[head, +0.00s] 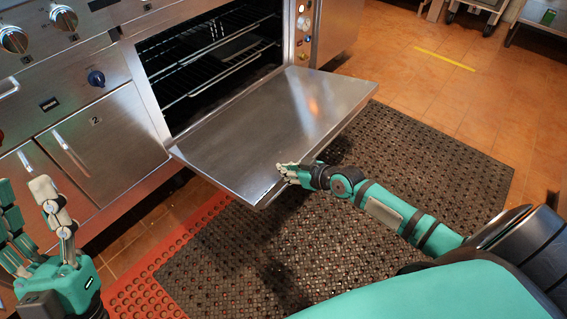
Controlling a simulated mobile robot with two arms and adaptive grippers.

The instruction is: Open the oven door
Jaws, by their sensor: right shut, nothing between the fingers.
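The oven door (270,120) is folded down and lies about flat, its inner metal face up. The oven (205,55) stands open behind it, with dark wire racks inside. My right gripper (284,171) is shut and empty at the door's front edge, near the middle. I cannot tell whether its fingertips touch the door. My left gripper (28,212) is at the lower left, in front of the cabinets, with its fingers apart and nothing between them. The door's outer face and handle are hidden.
Steel cabinets (105,140) with bar handles stand left of the oven, with knobs (62,17) above. A black perforated mat (420,160) and a red mat (135,292) cover the floor.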

